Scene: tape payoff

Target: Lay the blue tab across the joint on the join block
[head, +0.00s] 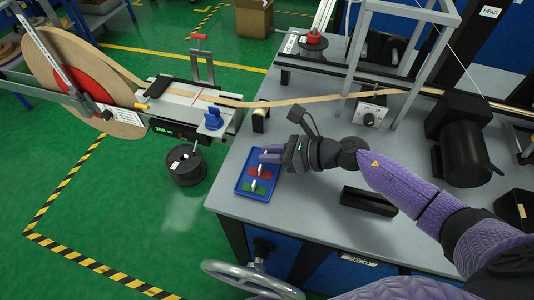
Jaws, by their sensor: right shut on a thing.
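My right gripper (268,153) reaches left over the far end of a small blue tray (241,184) on the grey table. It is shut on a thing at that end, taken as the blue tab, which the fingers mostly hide. A red tab (263,171) and a green tab (255,189), each with a pale grip, lie in the tray below the fingers. The join block (183,100) stands to the upper left, with tape across it and a red line on its pale top. My left gripper is out of view.
A large tape roll (65,70) stands at the far left. Tan tape (300,101) runs from the block over the table past a small roller (260,119). A black slotted block (368,200) and a motor (462,140) are on the right.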

